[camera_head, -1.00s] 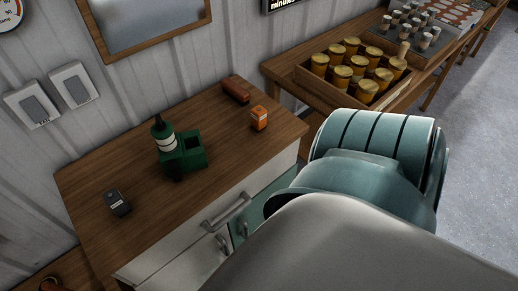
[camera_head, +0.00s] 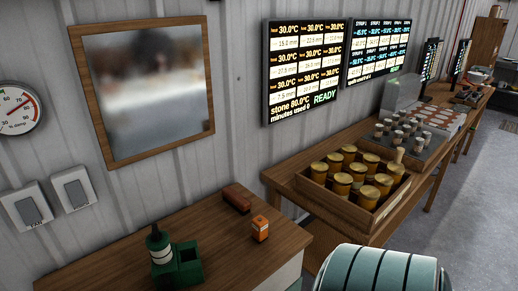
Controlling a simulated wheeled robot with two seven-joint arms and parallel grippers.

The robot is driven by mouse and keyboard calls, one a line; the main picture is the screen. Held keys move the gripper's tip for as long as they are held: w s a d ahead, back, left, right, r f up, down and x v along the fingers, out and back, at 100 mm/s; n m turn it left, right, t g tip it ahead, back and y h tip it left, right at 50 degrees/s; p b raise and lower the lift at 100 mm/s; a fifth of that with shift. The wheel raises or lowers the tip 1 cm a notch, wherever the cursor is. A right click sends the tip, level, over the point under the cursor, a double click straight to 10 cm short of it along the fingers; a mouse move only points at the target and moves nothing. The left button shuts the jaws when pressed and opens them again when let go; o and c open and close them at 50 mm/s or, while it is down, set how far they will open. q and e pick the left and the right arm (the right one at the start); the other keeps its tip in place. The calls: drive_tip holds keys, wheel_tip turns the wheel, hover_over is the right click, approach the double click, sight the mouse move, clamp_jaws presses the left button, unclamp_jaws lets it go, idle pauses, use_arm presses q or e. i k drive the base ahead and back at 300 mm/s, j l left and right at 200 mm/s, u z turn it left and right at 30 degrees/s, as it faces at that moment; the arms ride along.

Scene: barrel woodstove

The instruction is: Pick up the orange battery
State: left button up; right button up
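The orange battery (camera_head: 260,228) is a small upright block with a pale band. It stands on the brown wooden cabinet top (camera_head: 217,244), near its right end. A dark red-brown block (camera_head: 237,199) lies just behind it, to the left. A green holder (camera_head: 181,270) with a green bottle (camera_head: 159,246) stands on the same top to the left. A teal, ribbed rounded part of my arm shows at the bottom right. Neither gripper's fingers are in view.
A wooden crate (camera_head: 318,192) of several yellow-lidded jars stands on a long bench to the right. A grey tray of small cylinders (camera_head: 414,142) is beyond it. Two lit displays (camera_head: 306,71) (camera_head: 378,50), a framed panel (camera_head: 147,86) and switches (camera_head: 74,189) are on the wall.

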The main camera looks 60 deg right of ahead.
sight(260, 224)
drive_tip(key=i+l, duration=0.25)
drive_tip(key=i, duration=0.15)
drive_tip(key=z, duration=2.05)
